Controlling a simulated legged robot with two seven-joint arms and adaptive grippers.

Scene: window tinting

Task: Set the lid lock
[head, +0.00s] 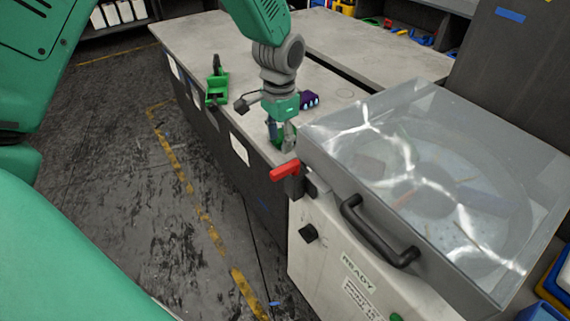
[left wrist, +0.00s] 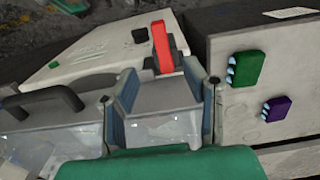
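The lid lock's red lever (head: 285,171) sits on a dark mount at the near left corner of the machine and sticks out to the left. In the left wrist view the red lever (left wrist: 161,46) stands up beyond the fingertips, between their lines. The clear lid (head: 430,165) with a grey frame looks lowered over the machine's drum. Its dark handle (head: 378,232) is on the front side. My left gripper (head: 282,137) points down just behind the lever, apart from it. In the left wrist view its fingers (left wrist: 160,80) are spread with nothing held. My right gripper is out of view.
A grey table (head: 215,40) extends behind the machine. On it are a green device (head: 216,88), a purple block (head: 309,99) and a green block (left wrist: 247,68). The machine front has a black knob (head: 308,233) and a READY label (head: 356,261). The floor at left is clear.

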